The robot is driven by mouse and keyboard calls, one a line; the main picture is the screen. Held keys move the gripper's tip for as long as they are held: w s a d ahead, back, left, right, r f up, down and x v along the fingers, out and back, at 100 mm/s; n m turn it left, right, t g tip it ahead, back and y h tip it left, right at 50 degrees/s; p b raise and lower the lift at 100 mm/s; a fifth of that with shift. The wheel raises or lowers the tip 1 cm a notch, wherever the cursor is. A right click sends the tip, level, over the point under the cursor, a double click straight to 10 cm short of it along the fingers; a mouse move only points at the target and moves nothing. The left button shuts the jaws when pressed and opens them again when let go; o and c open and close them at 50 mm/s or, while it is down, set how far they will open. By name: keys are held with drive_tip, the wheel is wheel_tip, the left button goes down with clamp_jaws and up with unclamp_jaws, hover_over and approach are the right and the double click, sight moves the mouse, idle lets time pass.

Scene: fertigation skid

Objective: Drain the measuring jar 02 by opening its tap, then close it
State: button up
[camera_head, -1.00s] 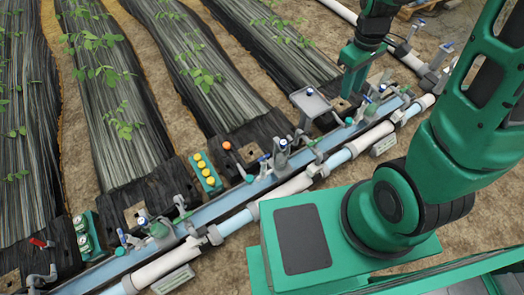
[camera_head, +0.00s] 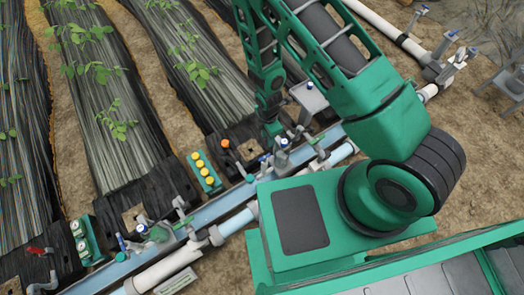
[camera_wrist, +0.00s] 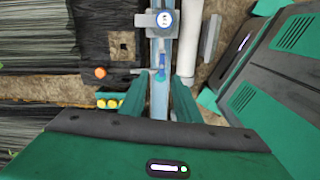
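My gripper (camera_head: 268,128) hangs over the blue rail at the middle station in the head view. In the wrist view its two green fingers (camera_wrist: 158,98) stand apart with nothing held between them. A small blue handle (camera_wrist: 160,76), perhaps a tap, shows just beyond and between the fingertips, apart from them. Past it is a grey fitting with a round blue-and-white top (camera_wrist: 165,18); the same station's top (camera_head: 284,142) shows beside my gripper in the head view. I cannot read a number, so I cannot tell which is measuring jar 02, nor the tap's position or any liquid.
A blue rail (camera_head: 222,205) runs diagonally beside a thick white pipe (camera_head: 165,268). Another fitting (camera_head: 142,228) stands at the lower left. A green box with yellow caps (camera_head: 205,172), an orange ball (camera_wrist: 100,73) and a grey tray stand (camera_head: 307,97) are close to my gripper.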

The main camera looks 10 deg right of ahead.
sight(265, 157)
drive_tip(key=shift+n, duration=0.6)
drive_tip(key=f, duration=0.9)
drive_tip(key=s+a+f, duration=0.1)
drive_tip(key=f, duration=0.4)
drive_tip(key=shift+a, duration=0.1)
clamp_jaws()
